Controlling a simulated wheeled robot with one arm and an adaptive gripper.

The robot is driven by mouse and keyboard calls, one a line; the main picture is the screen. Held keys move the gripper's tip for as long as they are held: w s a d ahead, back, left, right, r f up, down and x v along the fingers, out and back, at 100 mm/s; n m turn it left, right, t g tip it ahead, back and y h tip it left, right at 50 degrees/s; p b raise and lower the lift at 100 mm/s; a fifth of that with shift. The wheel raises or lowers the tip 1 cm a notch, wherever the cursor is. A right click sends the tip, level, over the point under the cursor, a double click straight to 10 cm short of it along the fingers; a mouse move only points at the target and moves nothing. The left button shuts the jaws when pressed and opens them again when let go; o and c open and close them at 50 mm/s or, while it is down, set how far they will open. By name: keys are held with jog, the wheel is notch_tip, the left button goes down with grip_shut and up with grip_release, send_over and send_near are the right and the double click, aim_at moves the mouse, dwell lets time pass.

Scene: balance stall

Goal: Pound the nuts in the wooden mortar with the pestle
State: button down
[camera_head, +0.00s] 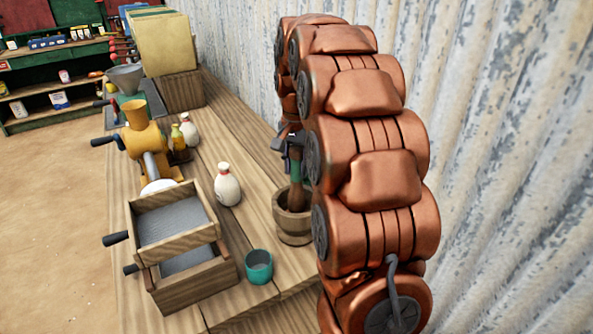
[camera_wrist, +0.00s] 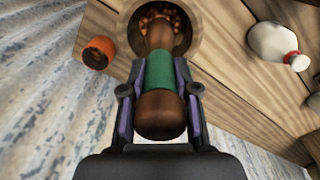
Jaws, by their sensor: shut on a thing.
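The wooden mortar (camera_head: 292,222) stands on the wooden table, partly hidden by my arm in the head view. In the wrist view the mortar (camera_wrist: 196,46) holds brown nuts (camera_wrist: 160,9). The pestle (camera_head: 297,193) is dark wood with a green band. In the wrist view the pestle (camera_wrist: 160,113) lies between the fingers of my gripper (camera_wrist: 160,90), which is shut on the green band. Its lower end reaches into the mortar's mouth. I cannot tell whether it touches the nuts. In the head view my gripper (camera_head: 286,146) is above the mortar, mostly hidden by my arm.
A white bottle (camera_head: 227,186) and a yellow grinder (camera_head: 145,138) are further back. An orange cup (camera_wrist: 98,52) is beside the mortar. A corrugated wall (camera_head: 500,150) is close on the right.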

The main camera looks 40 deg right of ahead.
aim_at(297, 178)
jog(key=shift+f+b, duration=0.95)
jog(key=shift+f, duration=0.95)
jog(key=shift+r+p, duration=0.6)
jog(key=shift+r, duration=1.3)
